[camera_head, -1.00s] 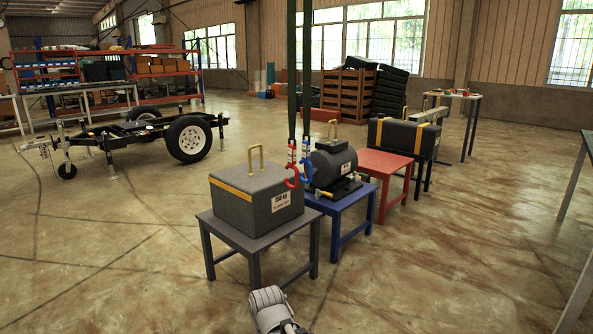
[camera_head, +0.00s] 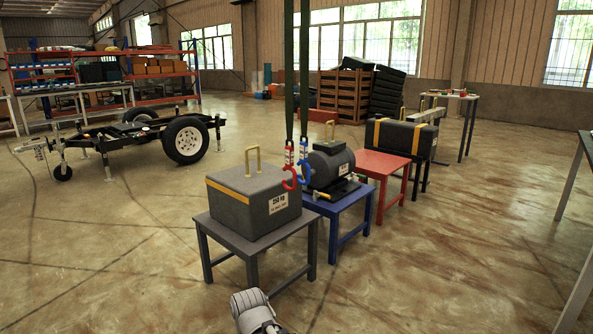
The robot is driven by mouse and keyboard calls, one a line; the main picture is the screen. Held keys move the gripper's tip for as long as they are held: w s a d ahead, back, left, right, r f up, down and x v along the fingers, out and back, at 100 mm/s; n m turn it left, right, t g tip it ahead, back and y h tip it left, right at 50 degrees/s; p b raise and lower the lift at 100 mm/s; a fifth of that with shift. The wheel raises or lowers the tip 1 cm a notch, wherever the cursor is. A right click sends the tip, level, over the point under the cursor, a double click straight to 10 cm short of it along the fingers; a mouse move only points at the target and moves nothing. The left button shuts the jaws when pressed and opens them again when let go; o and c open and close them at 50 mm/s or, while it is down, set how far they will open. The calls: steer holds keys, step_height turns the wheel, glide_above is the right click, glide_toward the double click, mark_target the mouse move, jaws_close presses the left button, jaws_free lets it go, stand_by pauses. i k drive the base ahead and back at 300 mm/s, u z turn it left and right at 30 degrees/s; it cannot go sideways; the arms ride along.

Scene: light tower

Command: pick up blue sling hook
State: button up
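The blue sling hook (camera_head: 305,174) hangs at the end of a dark green sling, in front of the dark cylindrical motor. A red sling hook (camera_head: 289,180) hangs close beside it on the left, on a second green sling. Both hooks hang free, near the right edge of the grey box. Only a grey and white piece of my arm shows at the bottom edge, well below and to the left of the hooks. My gripper's fingers are not in view.
A grey box (camera_head: 241,213) with a yellow handle stands on a grey table (camera_head: 243,240). The motor (camera_head: 326,164) is on a blue table (camera_head: 347,205). A red table (camera_head: 384,164) and a black box (camera_head: 393,137) stand behind. A wheeled trailer (camera_head: 120,139) is left; open floor lies in front.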

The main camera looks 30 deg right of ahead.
mark_target(303, 146)
steer(key=u, duration=0.05)
steer(key=i, duration=0.9)
steer(key=z, duration=0.1)
